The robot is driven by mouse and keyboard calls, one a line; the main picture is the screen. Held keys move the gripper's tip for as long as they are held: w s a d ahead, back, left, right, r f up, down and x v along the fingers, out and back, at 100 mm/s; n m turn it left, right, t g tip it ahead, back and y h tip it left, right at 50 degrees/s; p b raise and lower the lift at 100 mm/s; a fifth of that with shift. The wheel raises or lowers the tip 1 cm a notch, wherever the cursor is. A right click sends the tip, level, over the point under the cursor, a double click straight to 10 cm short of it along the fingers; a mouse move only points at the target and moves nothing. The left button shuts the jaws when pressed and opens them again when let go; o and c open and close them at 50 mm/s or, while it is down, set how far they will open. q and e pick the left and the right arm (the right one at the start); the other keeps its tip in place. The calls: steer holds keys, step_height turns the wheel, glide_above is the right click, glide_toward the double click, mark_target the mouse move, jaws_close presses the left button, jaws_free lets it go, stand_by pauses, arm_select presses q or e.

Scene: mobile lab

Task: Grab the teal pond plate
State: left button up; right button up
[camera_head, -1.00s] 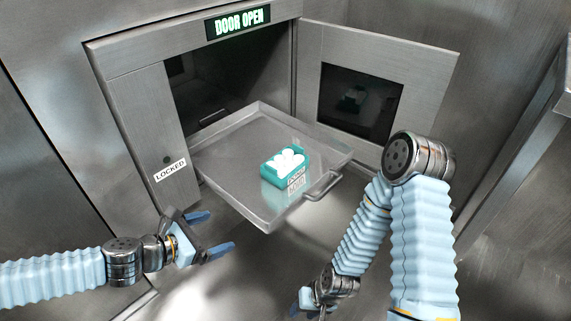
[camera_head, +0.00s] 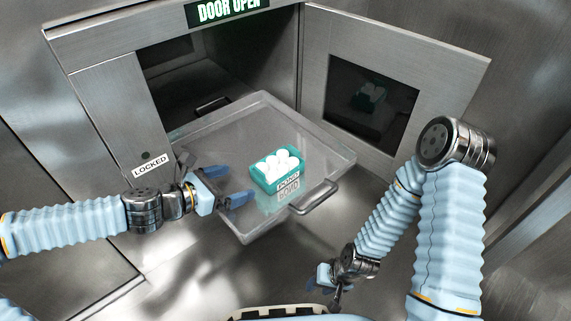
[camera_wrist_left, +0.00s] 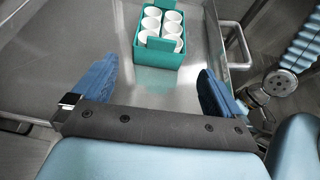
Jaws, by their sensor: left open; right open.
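The teal pond plate (camera_head: 277,178) is a small teal rack holding several white cups, with a label reading POND on its front. It sits on a metal tray; the rack also shows in the left wrist view (camera_wrist_left: 160,50), beyond the fingertips. My left gripper (camera_head: 232,184) is open and empty, over the tray's left edge, to the left of the rack and apart from it. Its two blue fingers (camera_wrist_left: 152,82) show spread in the left wrist view. My right gripper (camera_head: 328,285) is low, in front of the tray and away from the rack, and its fingers are partly hidden.
The metal tray (camera_head: 232,143) sticks out of an open chamber marked DOOR OPEN (camera_head: 228,9), with a handle (camera_head: 314,198) at its front. The opened door (camera_head: 440,75) stands to the right. A panel marked LOCKED (camera_head: 151,165) is at the left.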

mark_target(270, 172)
arm_select(q)
steer(key=b+x, duration=0.1)
steer(key=x, duration=0.5)
steer(key=shift+w+d+f+b, duration=0.1)
steer(key=shift+d+f+b, duration=0.15)
steer(key=shift+b, duration=0.1)
steer(key=b+x, duration=0.1)
steer(key=x, duration=0.5)
steer(key=c, duration=0.7)
